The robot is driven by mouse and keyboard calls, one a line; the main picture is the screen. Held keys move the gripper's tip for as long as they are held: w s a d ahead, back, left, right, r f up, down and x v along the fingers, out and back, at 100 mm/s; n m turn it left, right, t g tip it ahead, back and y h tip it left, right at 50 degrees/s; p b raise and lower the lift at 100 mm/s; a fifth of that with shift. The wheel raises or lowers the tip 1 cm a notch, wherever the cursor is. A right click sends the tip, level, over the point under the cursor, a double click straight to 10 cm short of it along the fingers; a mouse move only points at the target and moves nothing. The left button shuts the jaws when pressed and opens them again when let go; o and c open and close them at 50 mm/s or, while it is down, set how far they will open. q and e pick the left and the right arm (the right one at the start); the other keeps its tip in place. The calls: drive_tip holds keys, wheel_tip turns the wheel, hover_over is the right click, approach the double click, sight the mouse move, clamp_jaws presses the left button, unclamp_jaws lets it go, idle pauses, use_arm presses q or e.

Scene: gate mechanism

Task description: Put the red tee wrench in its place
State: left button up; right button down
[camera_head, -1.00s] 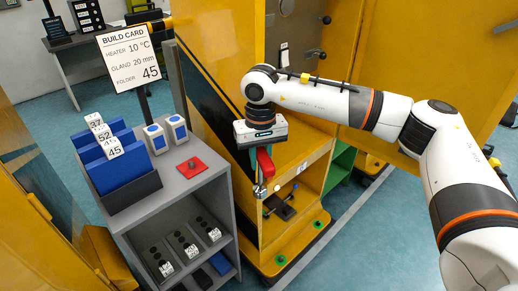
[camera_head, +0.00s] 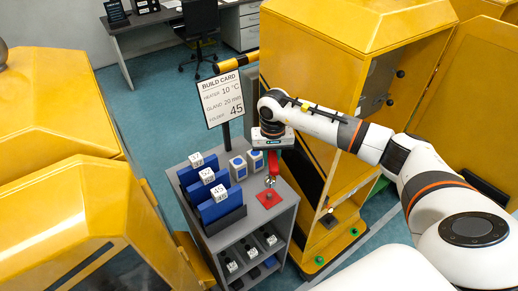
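The red tee wrench (camera_head: 273,164) hangs below my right gripper (camera_head: 272,151), which is shut on it. Only part of its red body and its metal lower end show; the gripper hides the top. A red square pad (camera_head: 262,201) with a small peg lies on the grey cart's top, just below the wrench in the picture. The wrench's lower end appears a little above the pad, but I cannot tell the exact gap. My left gripper is not in view.
The grey cart (camera_head: 283,212) also carries blue folders (camera_head: 220,207) with number tags and two blue-and-white boxes (camera_head: 238,167). A build card (camera_head: 222,98) stands behind. The yellow machine (camera_head: 340,165) is close on the right.

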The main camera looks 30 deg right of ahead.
drive_tip(key=shift+w+r, duration=0.1)
drive_tip(key=shift+r, duration=0.05)
drive_tip(key=shift+f+b, duration=0.35)
drive_tip(key=shift+f, duration=0.45)
drive_tip(key=shift+f+b, duration=0.65)
drive_tip(key=shift+f, duration=1.1)
drive_tip(key=shift+f+b, duration=0.6)
drive_tip(key=shift+b, duration=0.25)
drive_tip(key=shift+r, duration=0.1)
